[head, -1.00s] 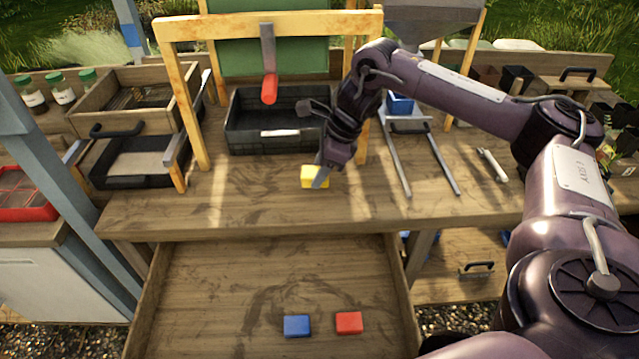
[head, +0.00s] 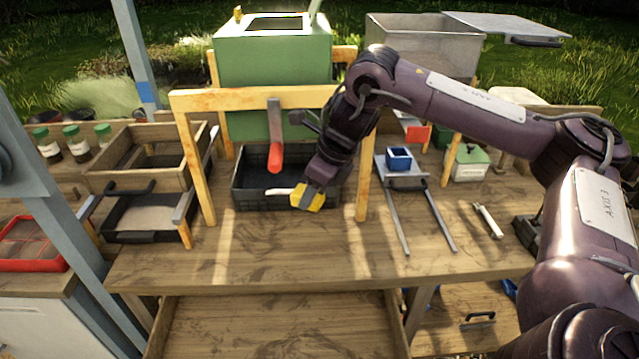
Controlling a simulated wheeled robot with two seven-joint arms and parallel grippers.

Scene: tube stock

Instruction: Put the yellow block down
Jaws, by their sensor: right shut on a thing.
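The yellow block (head: 307,197) is held in the jaws of my right gripper (head: 312,190), which is shut on it. In the head view the block shows at the front edge of the black crate (head: 262,203), under the wooden frame. I cannot tell exactly how high it is above the bench (head: 290,250). The gripper's dark body partly covers the crate's right side. My left gripper is out of view.
A wooden frame (head: 240,100) with a hanging red-handled tool (head: 275,155) stands over the crate. Rails with a blue box (head: 399,159) lie to the right. The bench front is clear. An open drawer (head: 280,325) is below.

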